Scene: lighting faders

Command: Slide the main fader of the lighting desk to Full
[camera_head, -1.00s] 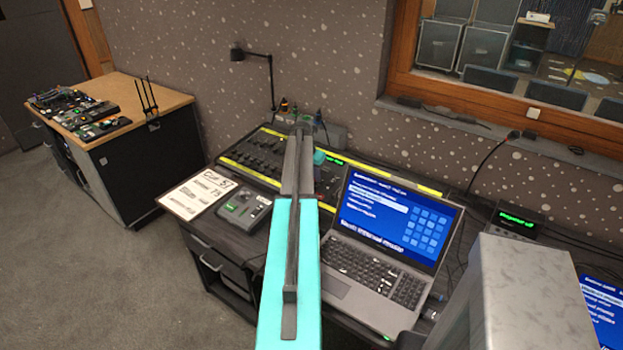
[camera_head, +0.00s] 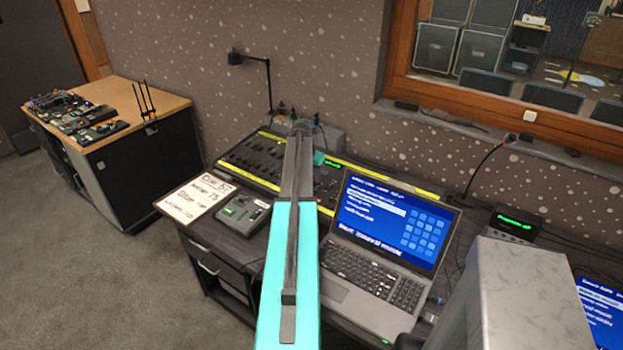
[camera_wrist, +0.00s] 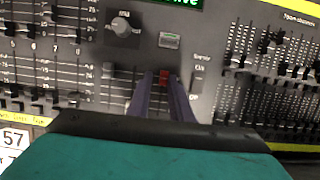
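The lighting desk (camera_head: 254,172), a dark console with yellow edges, stands against the wall behind the laptop. It fills the wrist view. A red fader cap (camera_wrist: 163,78) shows there between my fingertips. I cannot tell whether the fingers touch it, and no readable label shows which fader it is. My gripper (camera_wrist: 162,80) has two dark fingers with a gap between them, pointing at the panel.
A round knob (camera_wrist: 121,27) and a grey button (camera_wrist: 168,40) sit above the red cap. A small switch (camera_wrist: 197,82) is just right of the fingers. Fader banks lie on both sides. The open laptop (camera_head: 385,240) and cue card (camera_head: 197,198) are in front.

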